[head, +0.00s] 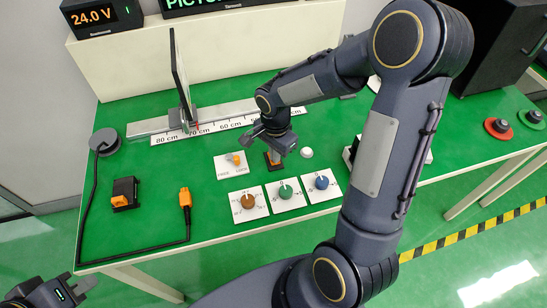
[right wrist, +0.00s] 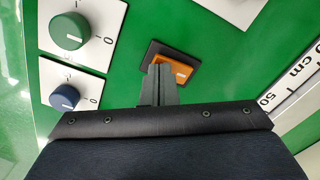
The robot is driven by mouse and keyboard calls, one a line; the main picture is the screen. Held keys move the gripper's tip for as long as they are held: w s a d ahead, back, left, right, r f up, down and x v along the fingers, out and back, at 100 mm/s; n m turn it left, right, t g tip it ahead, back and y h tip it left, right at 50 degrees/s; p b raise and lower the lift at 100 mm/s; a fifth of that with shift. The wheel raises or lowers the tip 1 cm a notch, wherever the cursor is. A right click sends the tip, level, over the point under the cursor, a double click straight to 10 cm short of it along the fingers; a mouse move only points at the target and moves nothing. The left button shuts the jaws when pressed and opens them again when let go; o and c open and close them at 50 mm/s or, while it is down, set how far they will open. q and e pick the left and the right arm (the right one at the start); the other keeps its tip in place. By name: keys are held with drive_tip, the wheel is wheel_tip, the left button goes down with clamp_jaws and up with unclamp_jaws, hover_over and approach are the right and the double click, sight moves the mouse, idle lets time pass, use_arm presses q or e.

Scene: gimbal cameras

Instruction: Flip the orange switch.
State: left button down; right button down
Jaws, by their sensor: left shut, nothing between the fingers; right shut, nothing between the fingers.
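The orange switch (right wrist: 184,72) is a rocker in a black frame on the green table, seen in the right wrist view with the fingertips over its near edge. In the head view the switch (head: 268,158) is partly hidden under my right gripper (head: 273,151). In the right wrist view my right gripper (right wrist: 160,70) is shut and empty, its fingertips at or just above the rocker; I cannot tell if they touch it. My left gripper (head: 76,290) is shut and empty, low at the left, off the table.
Brown (head: 247,201), green (head: 286,191) and blue (head: 322,182) knobs stand in front of the switch. A ruler rail (head: 215,119) lies behind. A cable with an orange plug (head: 185,198) lies left.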

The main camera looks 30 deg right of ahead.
drive_tip(key=shift+f, duration=0.25)
drive_tip(key=shift+r, duration=0.15)
drive_tip(key=shift+r+p, duration=2.4)
drive_tip(key=shift+r, duration=1.05)
drive_tip(key=s+a+r+n+t+y, duration=0.2)
drive_tip(key=s+r+n, duration=0.4)
drive_tip(key=s, duration=0.2)
drive_tip(key=s+a+r+n+t+y, duration=0.1)
drive_tip(key=s+a+r+n+t, duration=0.1)
drive_tip(key=s+r+n, duration=0.4)
drive_tip(key=s+t, duration=0.1)
drive_tip(key=s, duration=0.2)
drive_tip(key=shift+n+t+y, duration=0.3)
drive_tip(key=shift+n+y, duration=0.1)
